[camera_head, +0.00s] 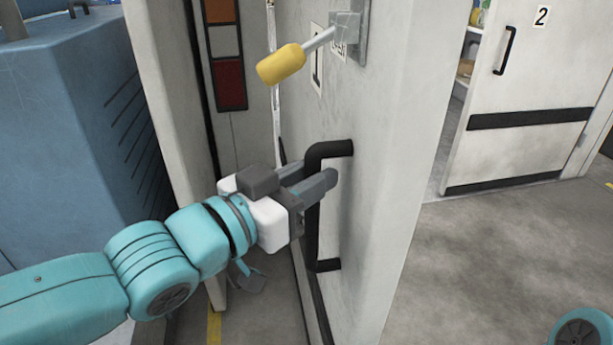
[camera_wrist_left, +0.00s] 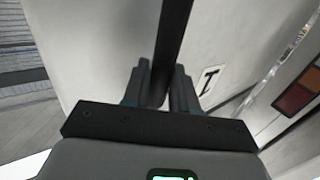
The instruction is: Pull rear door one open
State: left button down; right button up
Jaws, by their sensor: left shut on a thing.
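Rear door one (camera_head: 385,140) is a pale grey panel that stands swung out from the vehicle's rear frame, with a partly hidden "1" label (camera_head: 317,62) on its face. Its black bar handle (camera_head: 312,235) runs upright on that face. My left gripper (camera_head: 318,184) reaches in from the left and is shut on the handle's upper part. In the left wrist view the dark bar (camera_wrist_left: 172,45) passes between the two fingers (camera_wrist_left: 162,88). A yellow-gripped lever (camera_head: 282,64) sticks out from a metal bracket above the handle. My right gripper is not in view.
Door two (camera_head: 530,90), marked "2", stands at the right with its own black handle (camera_head: 505,50). A blue machine (camera_head: 70,130) is at the left. A red and orange light strip (camera_head: 226,50) is on the frame. Open concrete floor (camera_head: 490,260) lies right of door one.

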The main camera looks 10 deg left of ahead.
pick_arm(q)
jog(key=shift+w+a+r, duration=0.1)
jog(key=shift+a+r, duration=0.05)
jog(key=shift+r, duration=0.05)
jog(key=c, duration=1.2)
grip_release()
jog(key=shift+o, duration=0.9)
jog(key=shift+w+f, duration=0.2)
jog(key=shift+w, duration=0.05)
jog(key=shift+s, duration=0.25)
jog(key=shift+w, duration=0.1)
